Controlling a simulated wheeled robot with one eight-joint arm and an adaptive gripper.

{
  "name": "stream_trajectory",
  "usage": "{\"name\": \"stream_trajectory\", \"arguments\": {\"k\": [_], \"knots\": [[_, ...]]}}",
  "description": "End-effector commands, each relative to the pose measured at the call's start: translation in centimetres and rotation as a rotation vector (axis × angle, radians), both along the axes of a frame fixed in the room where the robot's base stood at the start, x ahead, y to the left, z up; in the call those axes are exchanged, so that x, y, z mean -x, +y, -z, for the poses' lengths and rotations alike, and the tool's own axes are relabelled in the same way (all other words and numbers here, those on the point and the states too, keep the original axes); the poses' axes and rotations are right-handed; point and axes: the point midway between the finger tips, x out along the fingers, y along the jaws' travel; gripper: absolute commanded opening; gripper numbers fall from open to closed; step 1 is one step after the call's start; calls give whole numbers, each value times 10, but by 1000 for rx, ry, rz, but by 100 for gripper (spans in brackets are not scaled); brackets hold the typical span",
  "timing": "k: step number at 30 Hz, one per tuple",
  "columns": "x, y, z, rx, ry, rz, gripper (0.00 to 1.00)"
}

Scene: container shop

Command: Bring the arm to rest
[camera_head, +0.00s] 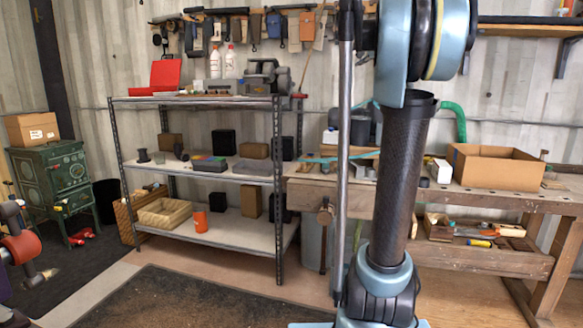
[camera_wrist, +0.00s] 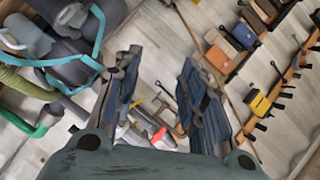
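My arm (camera_head: 405,170) stands in front of the workbench in the head view, with a dark tube-shaped link and blue-grey joints. My gripper is not seen in the head view. In the wrist view my gripper (camera_wrist: 160,95) has its two blue-padded fingers well apart. Nothing is between the fingers in contact with them. Tools and the pale panelled wall show behind the gap.
A metal shelf (camera_head: 205,233) with boxes and bottles stands at the left. A wooden workbench (camera_head: 470,199) holds an open cardboard box (camera_head: 495,168) at the right. A green stove (camera_head: 55,180) stands far left. A dark mat (camera_head: 190,298) lies on the floor.

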Motion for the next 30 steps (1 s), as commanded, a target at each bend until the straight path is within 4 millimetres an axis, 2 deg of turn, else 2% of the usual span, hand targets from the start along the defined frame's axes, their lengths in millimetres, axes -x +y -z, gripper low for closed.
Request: {"name": "stream_trajectory", "arguments": {"k": [1, 6, 9, 15, 23, 30], "knots": [[16, 17, 23, 36, 28, -44, 38], [70, 63, 102, 167, 134, -184, 38], [104, 83, 150, 241, 199, -258, 38], [176, 109, 247, 385, 331, -390, 38], [275, 119, 373, 566, 514, -532, 38], [370, 106, 486, 730, 696, -633, 38]]}}
